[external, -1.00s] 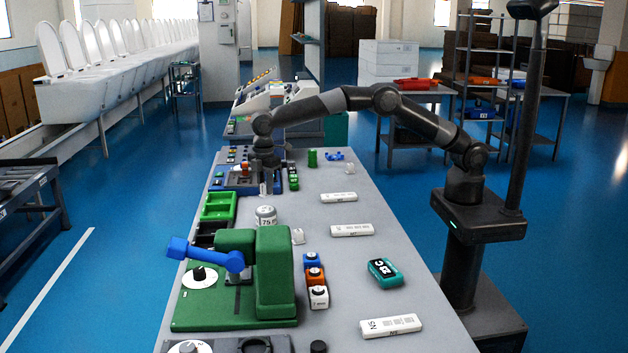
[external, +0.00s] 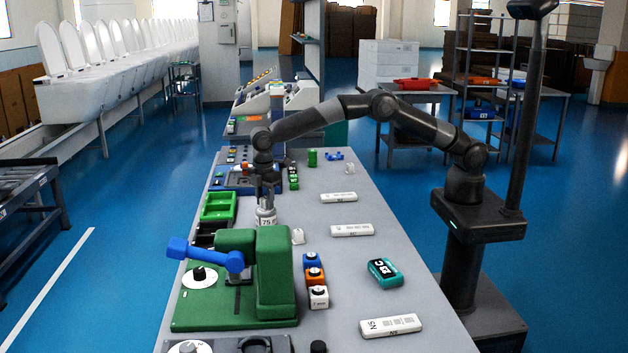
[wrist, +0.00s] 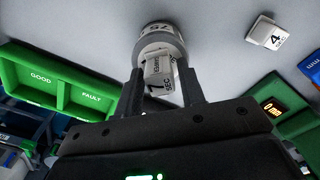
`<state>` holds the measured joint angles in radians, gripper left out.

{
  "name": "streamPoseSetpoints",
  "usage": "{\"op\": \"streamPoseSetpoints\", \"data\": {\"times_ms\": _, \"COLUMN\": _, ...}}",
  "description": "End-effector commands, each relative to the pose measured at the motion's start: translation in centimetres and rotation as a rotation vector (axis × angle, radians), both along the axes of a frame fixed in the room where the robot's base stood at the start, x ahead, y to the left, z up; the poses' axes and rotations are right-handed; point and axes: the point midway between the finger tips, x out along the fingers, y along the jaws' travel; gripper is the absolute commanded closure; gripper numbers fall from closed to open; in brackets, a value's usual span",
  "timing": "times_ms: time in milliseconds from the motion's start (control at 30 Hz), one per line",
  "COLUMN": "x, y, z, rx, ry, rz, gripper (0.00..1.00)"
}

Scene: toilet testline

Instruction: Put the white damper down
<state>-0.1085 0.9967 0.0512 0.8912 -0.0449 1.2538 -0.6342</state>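A white damper (wrist: 160,84) marked "7 SEC" is between the two fingers of my gripper (wrist: 163,92) in the wrist view, and the fingers close on its sides. In the external view my gripper (external: 266,194) points down just above the grey-white cylinder marked 75 (external: 266,216). The cylinder also shows right beyond the damper in the wrist view (wrist: 160,40). The held damper is hard to make out in the external view, and I cannot tell whether it touches the cylinder. Another white damper marked "4 SEC" (wrist: 268,33) lies on the table.
A green GOOD/FAULT tray (external: 219,207) is left of the cylinder. A green fixture with a blue lever (external: 272,270) stands in front. Blue, orange and white button blocks (external: 314,275) and several long white boxes (external: 352,230) lie to the right. Bare tabletop (external: 310,212) lies between.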

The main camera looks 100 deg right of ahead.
Motion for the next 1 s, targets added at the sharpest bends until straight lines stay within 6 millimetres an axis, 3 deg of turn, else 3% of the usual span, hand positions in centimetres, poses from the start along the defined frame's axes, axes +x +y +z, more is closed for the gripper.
{"op": "streamPoseSetpoints", "data": {"times_ms": 133, "x": 0.0, "y": 0.0, "z": 0.0, "rx": 0.0, "ry": 0.0, "rz": 0.0, "gripper": 0.53}}
{"op": "streamPoseSetpoints", "data": {"times_ms": 467, "x": 0.0, "y": 0.0, "z": 0.9, "rx": 0.0, "ry": -0.001, "rz": 0.0, "gripper": 0.53}}
{"op": "streamPoseSetpoints", "data": {"times_ms": 1000, "x": 0.1, "y": 0.0, "z": 10.9, "rx": 0.0, "ry": -0.001, "rz": 0.0, "gripper": 0.53}}
